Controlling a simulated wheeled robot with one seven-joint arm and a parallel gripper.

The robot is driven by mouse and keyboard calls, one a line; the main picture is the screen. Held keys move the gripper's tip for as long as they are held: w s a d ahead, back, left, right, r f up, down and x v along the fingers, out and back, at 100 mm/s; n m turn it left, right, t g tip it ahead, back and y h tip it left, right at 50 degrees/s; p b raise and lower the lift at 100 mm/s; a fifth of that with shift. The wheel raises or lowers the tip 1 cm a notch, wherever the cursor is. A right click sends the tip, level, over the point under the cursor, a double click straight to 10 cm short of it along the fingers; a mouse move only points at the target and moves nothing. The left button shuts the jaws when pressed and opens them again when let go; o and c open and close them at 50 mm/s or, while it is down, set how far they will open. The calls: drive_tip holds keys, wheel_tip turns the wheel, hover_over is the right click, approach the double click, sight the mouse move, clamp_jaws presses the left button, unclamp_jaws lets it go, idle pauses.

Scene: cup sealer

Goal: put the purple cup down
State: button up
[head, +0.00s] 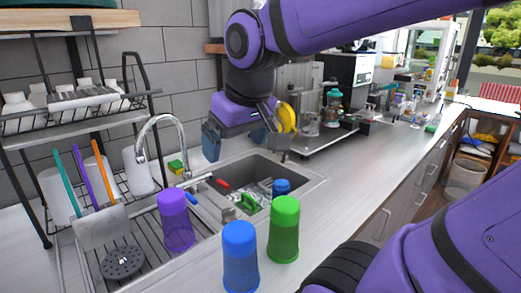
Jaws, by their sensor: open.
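My gripper (245,148) is up and to the right of the cup, above the back of the sink. It is open, with its two fingers spread apart and nothing seen between them. It does not touch the purple cup.
A blue cup (240,258) and a green cup (284,230) stand on the near counter. The sink (306,178) holds a smaller blue item (282,187) and other things. A chrome faucet (160,122) arches behind the rack. The counter to the right (370,180) is clear.

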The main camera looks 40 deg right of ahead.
drive_tip(key=shift+t, duration=0.6)
drive_tip(key=s, duration=0.3)
drive_tip(key=s+d, duration=0.1)
drive_tip(key=s, duration=0.1)
drive_tip(key=shift+s+f, duration=0.2)
drive_tip(key=shift+s, duration=0.05)
idle(0.3)
